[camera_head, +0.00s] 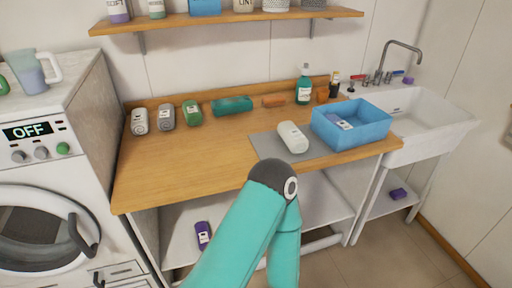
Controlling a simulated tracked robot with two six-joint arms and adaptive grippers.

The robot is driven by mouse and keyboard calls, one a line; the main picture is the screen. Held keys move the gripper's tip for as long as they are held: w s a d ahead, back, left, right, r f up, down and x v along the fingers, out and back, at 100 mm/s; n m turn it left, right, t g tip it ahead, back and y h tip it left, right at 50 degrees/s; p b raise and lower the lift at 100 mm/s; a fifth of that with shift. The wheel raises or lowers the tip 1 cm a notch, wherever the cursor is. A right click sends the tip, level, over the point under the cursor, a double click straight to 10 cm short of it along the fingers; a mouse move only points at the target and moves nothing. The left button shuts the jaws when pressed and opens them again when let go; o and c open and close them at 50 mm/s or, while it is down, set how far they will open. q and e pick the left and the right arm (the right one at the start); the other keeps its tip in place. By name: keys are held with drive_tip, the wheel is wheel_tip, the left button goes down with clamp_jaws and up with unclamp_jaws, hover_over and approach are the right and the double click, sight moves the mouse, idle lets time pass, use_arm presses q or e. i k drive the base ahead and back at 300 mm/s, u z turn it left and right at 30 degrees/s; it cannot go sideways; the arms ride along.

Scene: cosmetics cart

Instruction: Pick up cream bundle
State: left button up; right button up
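A cream bundle (293,137), a rolled shape with a dark label, lies tilted on a grey mat (264,145) on the wooden counter, just left of a blue bin. Another pale, whitish bundle (140,121) stands at the counter's left end, beside a grey bundle (166,117) and a green bundle (192,113). One of my teal arms rises from the bottom centre and bends at a dark joint in front of the counter. No gripper shows in the head view, and nothing touches the cream bundle.
A sink (430,122) is at right, a washer (45,190) at left. The counter's left middle is clear.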

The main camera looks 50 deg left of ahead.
sight(297, 143)
drive_tip(key=u, duration=0.05)
drive_tip(key=k, duration=0.55)
drive_tip(key=u, duration=0.6)
drive_tip(key=i, duration=0.9)
drive_tip(key=u, duration=0.05)
